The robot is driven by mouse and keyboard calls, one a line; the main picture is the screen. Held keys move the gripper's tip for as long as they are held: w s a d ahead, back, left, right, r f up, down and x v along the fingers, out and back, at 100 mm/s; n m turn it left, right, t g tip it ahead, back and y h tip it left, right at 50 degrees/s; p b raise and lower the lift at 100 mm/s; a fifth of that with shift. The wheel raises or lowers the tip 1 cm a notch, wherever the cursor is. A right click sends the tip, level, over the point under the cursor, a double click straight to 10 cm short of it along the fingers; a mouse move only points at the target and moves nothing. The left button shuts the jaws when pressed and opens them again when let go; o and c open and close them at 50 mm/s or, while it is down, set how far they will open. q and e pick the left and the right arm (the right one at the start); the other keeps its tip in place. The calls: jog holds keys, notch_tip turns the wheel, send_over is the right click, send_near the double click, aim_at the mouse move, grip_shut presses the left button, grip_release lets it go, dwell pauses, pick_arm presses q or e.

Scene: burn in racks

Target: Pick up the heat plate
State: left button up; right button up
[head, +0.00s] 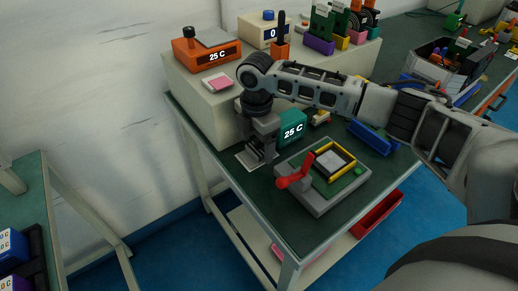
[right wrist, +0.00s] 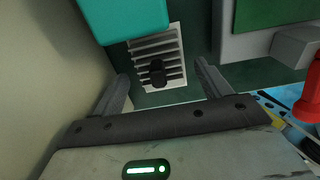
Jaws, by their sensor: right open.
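The heat plate, a pale finned plate (right wrist: 172,46) with a dark knob (right wrist: 157,73), lies flat on the green bench top in the right wrist view. In the head view its pale edge (head: 244,159) shows under my right gripper (head: 261,156), which hides most of it. My right gripper points down over the plate with its fingers apart. In the right wrist view the fingertips (right wrist: 163,74) stand on either side of the knob, with nothing held between them. I cannot tell the exact height gap. My left gripper is not in view.
A teal box reading 25 C (head: 292,128) stands close beside the plate. A grey fixture with a red lever (head: 296,172) is to the right. A beige raised block (head: 205,101) carries an orange 25 C unit (head: 207,53). The bench's left edge is near.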

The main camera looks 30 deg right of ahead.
jog(key=shift+f, duration=0.7)
jog(key=c, duration=1.1)
jog(key=shift+o, duration=0.2)
jog(key=shift+r, duration=0.15)
